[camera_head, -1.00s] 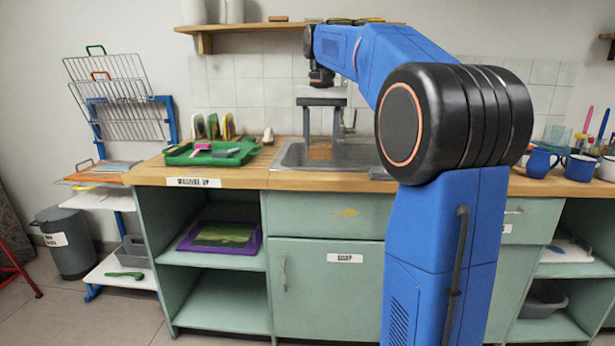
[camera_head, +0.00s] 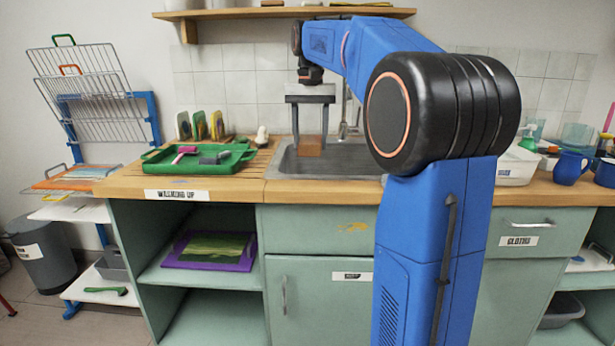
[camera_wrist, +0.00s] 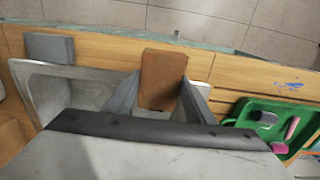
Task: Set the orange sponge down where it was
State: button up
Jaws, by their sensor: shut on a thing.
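The orange sponge (camera_head: 311,145), a brownish-orange block, is held between the two fingers of my gripper (camera_head: 310,136). It also shows in the wrist view (camera_wrist: 162,80), upright in the picture between the grey fingers of my gripper (camera_wrist: 158,95). My gripper is shut on it and points down over the left part of the metal sink (camera_head: 345,160). In the wrist view the sponge covers part of the sink's edge and the wooden counter (camera_wrist: 225,75). I cannot tell its exact height above the sink.
A green tray (camera_head: 165,166) with pink and grey items stands left of the sink. A tap (camera_head: 344,128) rises behind the sink. A grey block (camera_wrist: 50,47) lies beside the sink in the wrist view. Bare counter (camera_head: 240,185) lies between tray and sink.

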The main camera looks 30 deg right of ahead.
aim_at(310, 140)
notch_tip(310, 140, down, 9)
jog(key=shift+r, duration=0.1)
dwell(0.4)
jog(key=shift+f, duration=0.4)
jog(key=o, duration=0.9)
jog(key=shift+o, duration=0.2)
notch_tip(310, 140, up, 13)
jog(key=shift+f, duration=0.15)
